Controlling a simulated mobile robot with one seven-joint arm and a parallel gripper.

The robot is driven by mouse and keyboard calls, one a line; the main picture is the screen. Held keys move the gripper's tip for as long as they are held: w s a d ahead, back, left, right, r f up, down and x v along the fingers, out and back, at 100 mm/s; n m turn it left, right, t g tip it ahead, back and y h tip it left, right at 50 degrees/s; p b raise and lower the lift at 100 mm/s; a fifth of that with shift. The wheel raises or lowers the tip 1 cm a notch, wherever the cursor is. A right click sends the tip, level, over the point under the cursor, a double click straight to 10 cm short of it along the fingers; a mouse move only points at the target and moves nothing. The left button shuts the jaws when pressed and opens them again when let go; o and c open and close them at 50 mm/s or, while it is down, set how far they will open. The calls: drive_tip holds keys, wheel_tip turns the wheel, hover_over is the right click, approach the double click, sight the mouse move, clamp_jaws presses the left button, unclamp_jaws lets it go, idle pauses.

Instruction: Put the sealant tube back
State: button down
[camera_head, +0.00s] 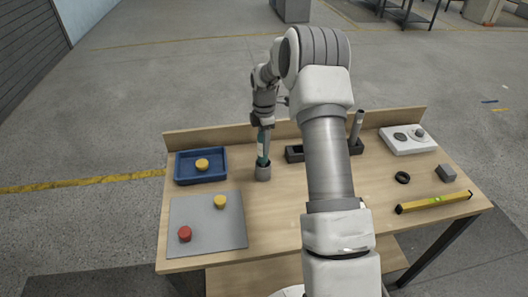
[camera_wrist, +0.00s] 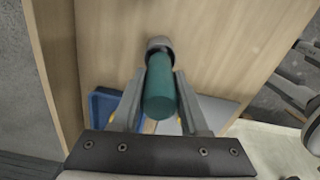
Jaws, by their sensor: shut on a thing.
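The sealant tube (camera_head: 263,146) is a teal cylinder, upright, at the back left-centre of the table. It also shows in the wrist view (camera_wrist: 161,92), between the two fingers. My gripper (camera_head: 263,128) is shut on its upper part from above.
A grey tube (camera_head: 356,126) stands at the holder's right end. A blue tray (camera_head: 181,170) holds a yellow puck. A grey mat (camera_head: 210,238) carries red and yellow pucks. A white control box (camera_head: 407,141), black ring, grey block and yellow level (camera_head: 434,202) lie right.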

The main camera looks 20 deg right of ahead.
sight(262, 158)
drive_tip(key=shift+f, duration=1.8)
drive_tip(key=shift+f, duration=0.1)
drive_tip(key=shift+c, duration=2.1)
unclamp_jaws()
